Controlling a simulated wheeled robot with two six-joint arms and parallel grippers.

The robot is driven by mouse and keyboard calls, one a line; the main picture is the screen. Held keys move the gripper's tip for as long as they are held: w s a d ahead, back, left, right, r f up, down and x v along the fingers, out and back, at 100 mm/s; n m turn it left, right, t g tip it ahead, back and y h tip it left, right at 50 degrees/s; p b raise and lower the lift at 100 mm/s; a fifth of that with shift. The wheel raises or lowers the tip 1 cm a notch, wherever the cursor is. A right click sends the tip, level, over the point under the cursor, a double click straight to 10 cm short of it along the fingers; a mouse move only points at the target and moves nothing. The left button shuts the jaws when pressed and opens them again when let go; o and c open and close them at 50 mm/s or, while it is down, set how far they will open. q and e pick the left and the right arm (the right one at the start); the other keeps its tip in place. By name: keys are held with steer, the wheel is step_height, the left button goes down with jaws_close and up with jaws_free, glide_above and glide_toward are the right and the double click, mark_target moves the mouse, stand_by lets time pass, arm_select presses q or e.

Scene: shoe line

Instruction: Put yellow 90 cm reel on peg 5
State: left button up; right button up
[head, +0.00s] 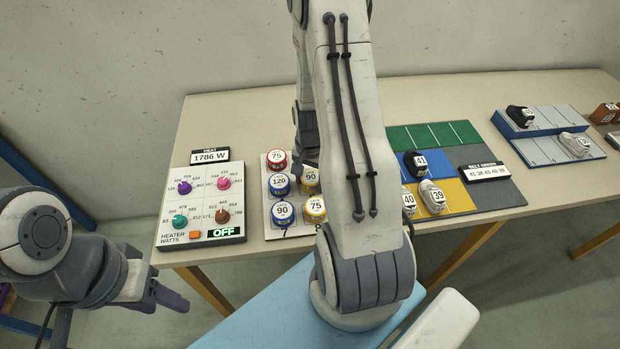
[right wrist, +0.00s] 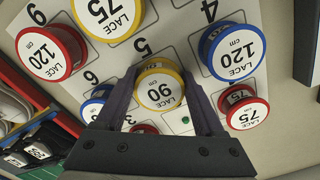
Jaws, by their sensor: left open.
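The yellow 90 cm reel (right wrist: 160,92) is between the fingers of my right gripper (right wrist: 160,75), which touch its sides. My left gripper (head: 168,300) is open and empty, low at the left, away from the board.
Close neighbours are a blue 120 reel (head: 280,184), a red 75 reel (head: 276,160), a blue 90 reel (head: 283,212) and a yellow 75 reel (head: 315,208). A heater panel (head: 215,233) stands left; a mat with shoes (head: 480,190) lies right.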

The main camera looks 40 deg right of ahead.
mark_target(310, 179)
steer(key=o, duration=0.4)
steer(key=shift+r, duration=0.1)
step_height(310, 179, up, 13)
steer(key=s+a+r+n, duration=0.1)
steer(key=a+r+n, duration=0.25)
steer(key=a, duration=0.55)
steer(key=a+r+n, duration=0.2)
steer(key=a+n, duration=0.3)
steer(key=a, duration=0.3)
steer(key=s+a+r+n, duration=0.1)
steer(key=s+a+n, duration=0.3)
steer(key=s, duration=0.1)
steer(key=s+a+r+n, duration=0.1)
steer(key=s+a+n, duration=0.3)
steer(key=s+a, duration=0.1)
steer(key=s+a+n+y, duration=0.1)
steer(key=s+a+n, duration=0.3)
steer(key=s, duration=0.1)
steer(key=shift+a+r, duration=0.2)
steer(key=shift+r, duration=0.2)
